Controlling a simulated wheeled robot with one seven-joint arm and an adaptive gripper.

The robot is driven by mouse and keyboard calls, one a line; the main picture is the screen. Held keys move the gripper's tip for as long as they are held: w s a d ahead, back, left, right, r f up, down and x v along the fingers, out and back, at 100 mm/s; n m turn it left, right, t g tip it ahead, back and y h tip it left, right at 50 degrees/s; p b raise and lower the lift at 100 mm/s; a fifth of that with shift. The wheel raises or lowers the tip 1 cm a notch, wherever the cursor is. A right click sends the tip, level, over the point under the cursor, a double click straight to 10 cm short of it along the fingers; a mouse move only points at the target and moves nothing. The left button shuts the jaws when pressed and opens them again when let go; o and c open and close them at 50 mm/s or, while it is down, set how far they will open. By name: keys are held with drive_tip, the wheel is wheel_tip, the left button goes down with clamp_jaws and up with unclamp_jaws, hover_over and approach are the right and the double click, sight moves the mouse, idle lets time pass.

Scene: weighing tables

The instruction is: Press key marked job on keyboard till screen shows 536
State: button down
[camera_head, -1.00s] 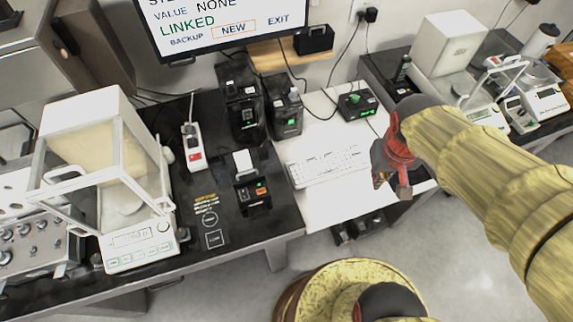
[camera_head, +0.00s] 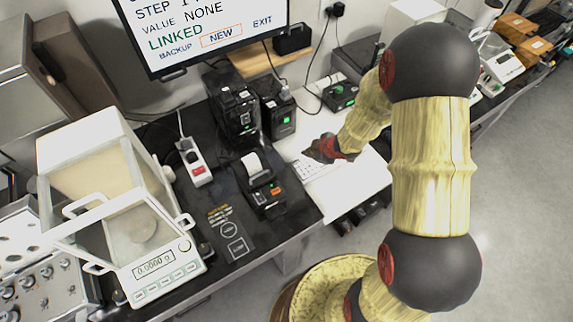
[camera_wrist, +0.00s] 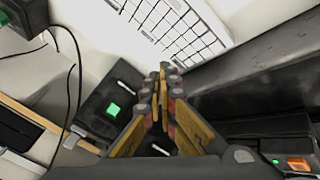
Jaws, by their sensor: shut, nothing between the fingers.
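The white keyboard (camera_head: 318,167) lies on the white desk top, partly hidden in the head view behind my gripper (camera_head: 312,152). It also shows in the wrist view (camera_wrist: 180,28) at the top, ahead of the fingertips. The key labels are too small to read. The screen (camera_head: 205,35) at the top left reads STEP, VALUE NONE, LINKED, and BACKUP, NEW, EXIT, with NEW boxed in orange. Its top is cut off.
A label printer (camera_head: 262,185) stands left of the keyboard, with two black boxes behind it. A black device with a green button (camera_head: 340,95) sits behind the keyboard. A balance with a glass shield (camera_head: 115,215) stands at the left.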

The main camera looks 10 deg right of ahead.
drive_tip(key=w+a+r+n+t+y, duration=0.1)
drive_tip(key=w+a+r+n+y, duration=0.1)
drive_tip(key=a, duration=0.3)
drive_tip(key=shift+w+r+n, duration=0.3)
drive_tip(key=shift+w+r, duration=0.05)
drive_tip(key=shift+r, duration=0.55)
drive_tip(key=b, duration=0.7)
hover_over(294, 163)
wheel_tip(294, 163, down, 8)
drive_tip(key=shift+r, duration=0.25)
drive_tip(key=shift+f+b, duration=0.55)
drive_tip(key=shift+f, duration=0.15)
drive_tip(key=shift+f, duration=0.4)
drive_tip(key=shift+f+b, duration=0.35)
drive_tip(key=shift+b, duration=0.1)
idle(0.5)
drive_tip(key=shift+r+p, duration=0.8)
drive_tip(key=shift+p, duration=0.05)
